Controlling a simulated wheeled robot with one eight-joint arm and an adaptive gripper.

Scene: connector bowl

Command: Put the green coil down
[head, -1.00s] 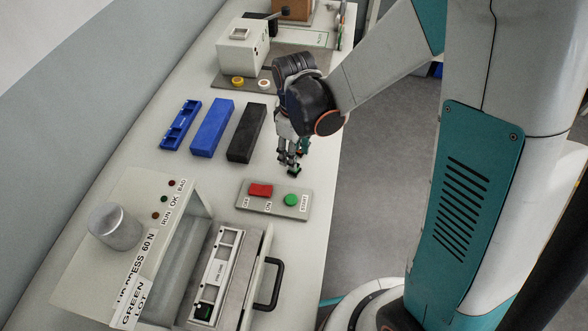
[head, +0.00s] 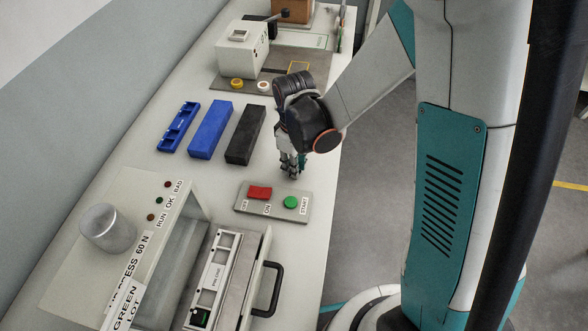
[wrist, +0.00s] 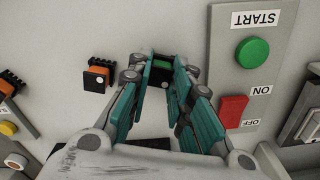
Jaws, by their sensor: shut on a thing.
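My gripper (wrist: 162,74) points down at the bench and is shut on the green coil (wrist: 163,64). Only a small green and dark part of the coil shows between the fingertips in the wrist view. In the head view my gripper (head: 291,168) is low over the pale bench (head: 205,178), just behind the button panel. The coil cannot be made out clearly there. I cannot tell whether it touches the bench.
The button panel (head: 272,207), with a green button and red switch, is close by. An orange-and-black part (wrist: 97,75) lies near the fingers. A black bin (head: 245,135) and a blue bin (head: 210,130) stand left; the press (head: 125,240) is in front.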

